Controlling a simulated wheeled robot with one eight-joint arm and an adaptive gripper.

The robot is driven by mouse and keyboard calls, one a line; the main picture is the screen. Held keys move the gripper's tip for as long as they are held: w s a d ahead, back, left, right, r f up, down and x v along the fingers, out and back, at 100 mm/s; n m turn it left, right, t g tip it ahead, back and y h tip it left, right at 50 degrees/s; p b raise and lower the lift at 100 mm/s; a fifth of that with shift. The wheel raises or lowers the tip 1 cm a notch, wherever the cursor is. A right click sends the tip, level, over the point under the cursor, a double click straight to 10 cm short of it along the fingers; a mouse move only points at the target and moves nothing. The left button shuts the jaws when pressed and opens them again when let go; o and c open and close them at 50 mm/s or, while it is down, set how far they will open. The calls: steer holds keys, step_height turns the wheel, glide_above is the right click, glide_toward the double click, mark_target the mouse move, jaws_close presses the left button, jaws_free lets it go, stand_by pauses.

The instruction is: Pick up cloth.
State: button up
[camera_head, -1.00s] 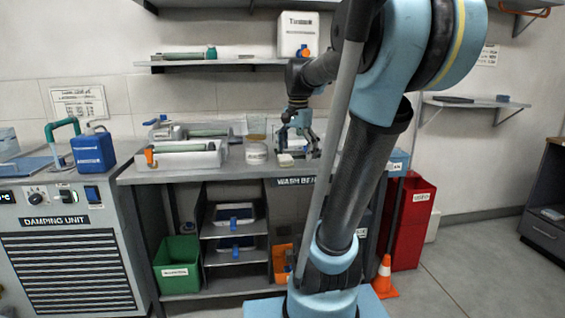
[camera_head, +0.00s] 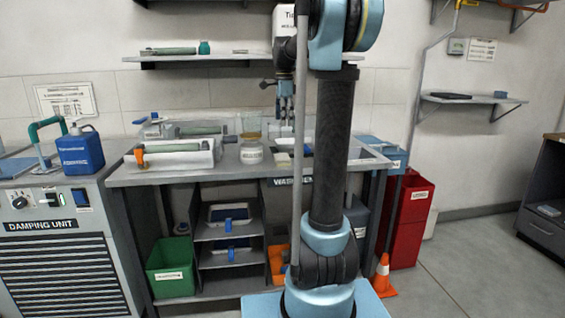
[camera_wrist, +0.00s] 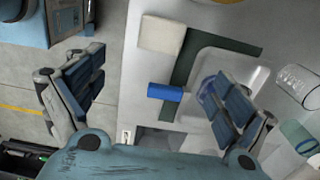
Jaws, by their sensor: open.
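What looks like the cloth is a flat beige square (camera_wrist: 162,34) on the bench in the wrist view. It lies by the end of a dark green strip and appears as a small pale patch (camera_head: 283,160) on the bench in the head view. My gripper (camera_head: 285,116) is above the bench, clear of its top. In the wrist view my gripper (camera_wrist: 157,78) has its fingers wide apart with nothing between them. The beige square sits beyond the fingertips, toward the top of that picture, untouched.
A blue-handled tool (camera_wrist: 165,92) lies by a white tray (camera_wrist: 205,60). A clear glass jar (camera_wrist: 299,86) stands at the right. In the head view a lidded tub (camera_head: 251,154) and a white tray (camera_head: 185,160) stand left of the pale patch. A shelf (camera_head: 200,59) hangs above.

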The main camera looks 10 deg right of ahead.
glide_above(284, 156)
steer(key=f, duration=0.9)
steer(key=shift+w+a, duration=0.15)
steer(key=shift+w, duration=0.05)
steer(key=shift+f, duration=2.7)
steer(key=c, duration=1.1)
steer(key=shift+c, duration=0.2)
step_height(284, 156, up, 10)
